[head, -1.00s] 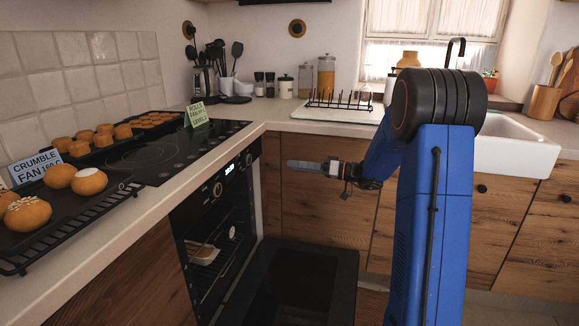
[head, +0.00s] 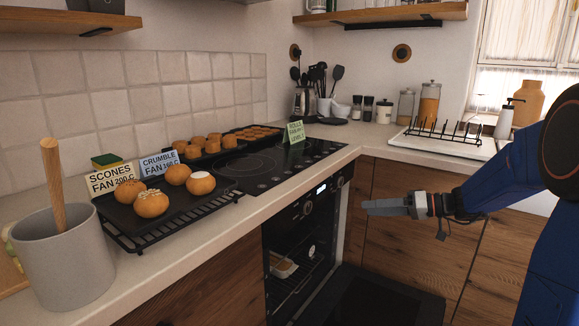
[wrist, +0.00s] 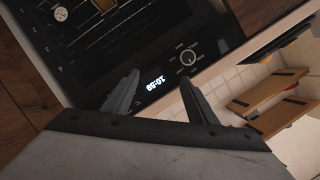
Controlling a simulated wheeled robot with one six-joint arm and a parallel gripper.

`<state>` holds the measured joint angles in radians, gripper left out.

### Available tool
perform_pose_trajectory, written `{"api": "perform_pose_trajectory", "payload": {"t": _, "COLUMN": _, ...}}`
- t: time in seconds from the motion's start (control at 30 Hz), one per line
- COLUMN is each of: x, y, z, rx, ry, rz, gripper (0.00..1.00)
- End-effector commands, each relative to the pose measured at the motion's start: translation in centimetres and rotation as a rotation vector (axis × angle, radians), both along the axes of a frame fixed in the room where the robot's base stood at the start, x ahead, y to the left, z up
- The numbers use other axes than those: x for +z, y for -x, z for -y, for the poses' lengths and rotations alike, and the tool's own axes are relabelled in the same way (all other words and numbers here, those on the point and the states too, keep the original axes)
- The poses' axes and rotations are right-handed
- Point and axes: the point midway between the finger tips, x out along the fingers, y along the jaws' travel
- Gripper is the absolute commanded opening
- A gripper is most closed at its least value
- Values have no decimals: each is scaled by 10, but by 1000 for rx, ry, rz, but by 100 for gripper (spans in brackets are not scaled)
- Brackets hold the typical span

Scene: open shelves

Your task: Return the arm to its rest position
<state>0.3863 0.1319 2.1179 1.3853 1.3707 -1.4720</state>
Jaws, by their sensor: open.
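My gripper (head: 385,206) is held out to the left from my blue arm in the head view, in front of the wooden cabinet fronts and right of the oven. It appears to hold nothing. In the wrist view its two fingers (wrist: 160,92) stand apart with nothing between them. Beyond them is the oven's control panel with a lit clock (wrist: 156,83) and a knob (wrist: 188,57). My blue arm runs out of the right edge of the head view.
The oven (head: 300,255) has its door (head: 385,298) lowered, and a dish (head: 283,266) sits inside. On the counter are a black tray (head: 185,222) with buns, label cards, a grey pot (head: 65,262) and a black hob (head: 270,165). A dish rack (head: 445,130) stands at the back right.

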Motion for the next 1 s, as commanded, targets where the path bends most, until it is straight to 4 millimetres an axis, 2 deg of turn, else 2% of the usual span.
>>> {"api": "perform_pose_trajectory", "payload": {"t": 0.03, "x": 2, "y": 18, "z": -13, "rx": 20, "ry": 30, "rz": -35, "gripper": 52}}
{"api": "perform_pose_trajectory", "payload": {"t": 0.2, "x": -3, "y": 75, "z": -42, "rx": 60, "ry": 147, "rz": -171, "gripper": 52}}
{"api": "perform_pose_trajectory", "payload": {"t": 0.43, "x": -15, "y": 151, "z": -62, "rx": 59, "ry": 323, "rz": -323, "gripper": 52}}
{"api": "perform_pose_trajectory", "payload": {"t": 0.67, "x": -30, "y": 219, "z": -63, "rx": -2, "ry": 508, "rz": -428, "gripper": 52}}
{"api": "perform_pose_trajectory", "payload": {"t": 0.8, "x": -38, "y": 257, "z": -55, "rx": -66, "ry": 615, "rz": -467, "gripper": 52}}
{"api": "perform_pose_trajectory", "payload": {"t": 1.0, "x": -49, "y": 302, "z": -37, "rx": -187, "ry": 756, "rz": -485, "gripper": 52}}
